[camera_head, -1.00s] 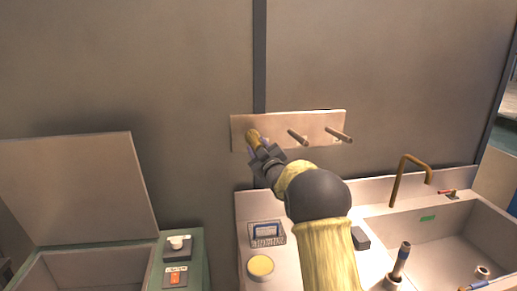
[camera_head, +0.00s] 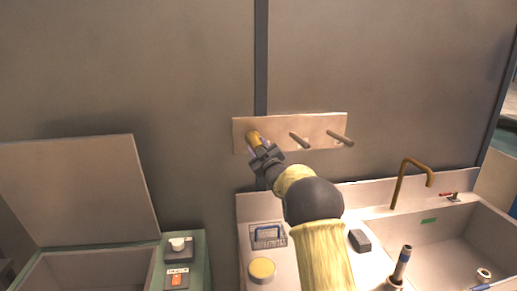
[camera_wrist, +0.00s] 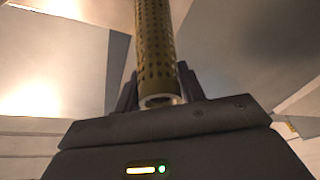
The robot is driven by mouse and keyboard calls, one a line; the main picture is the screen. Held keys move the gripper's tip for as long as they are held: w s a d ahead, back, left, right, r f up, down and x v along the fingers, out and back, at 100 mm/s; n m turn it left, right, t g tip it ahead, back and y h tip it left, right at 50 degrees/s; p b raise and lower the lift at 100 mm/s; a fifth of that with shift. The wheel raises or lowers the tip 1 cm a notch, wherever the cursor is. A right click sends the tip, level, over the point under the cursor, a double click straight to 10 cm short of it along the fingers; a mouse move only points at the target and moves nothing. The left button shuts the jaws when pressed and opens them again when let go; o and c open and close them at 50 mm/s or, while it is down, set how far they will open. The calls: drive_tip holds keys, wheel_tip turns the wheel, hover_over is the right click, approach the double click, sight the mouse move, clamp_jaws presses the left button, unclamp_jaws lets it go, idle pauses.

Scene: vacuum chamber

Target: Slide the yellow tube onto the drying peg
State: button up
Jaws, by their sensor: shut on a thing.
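The yellow tube (camera_head: 254,137) points up and away toward the left end of the peg board (camera_head: 320,124). In the wrist view the tube (camera_wrist: 157,50) is perforated, with its open near end between my fingers. My gripper (camera_head: 264,153) is shut on the tube; its dark fingers (camera_wrist: 158,88) also show in the wrist view. Two drying pegs, a middle one (camera_head: 300,140) and a right one (camera_head: 340,138), stick out bare. The tube and gripper cover the board's left end. I cannot tell whether a peg is inside the tube.
Below are a sink (camera_head: 432,238) with a brass tap (camera_head: 400,183), a small wire basket (camera_head: 268,237), a yellow-topped round jar (camera_head: 262,269) and a dark block (camera_head: 360,240). An open-lidded box (camera_head: 85,275) stands at left.

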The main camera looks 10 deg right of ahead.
drive_tip(key=shift+w+f, duration=0.1)
drive_tip(key=shift+w, duration=0.45)
drive_tip(key=shift+w, duration=0.15)
drive_tip(key=o, duration=1.3)
drive_tip(key=b+v, duration=0.7)
drive_tip(key=v, duration=1)
drive_tip(key=shift+f, duration=0.1)
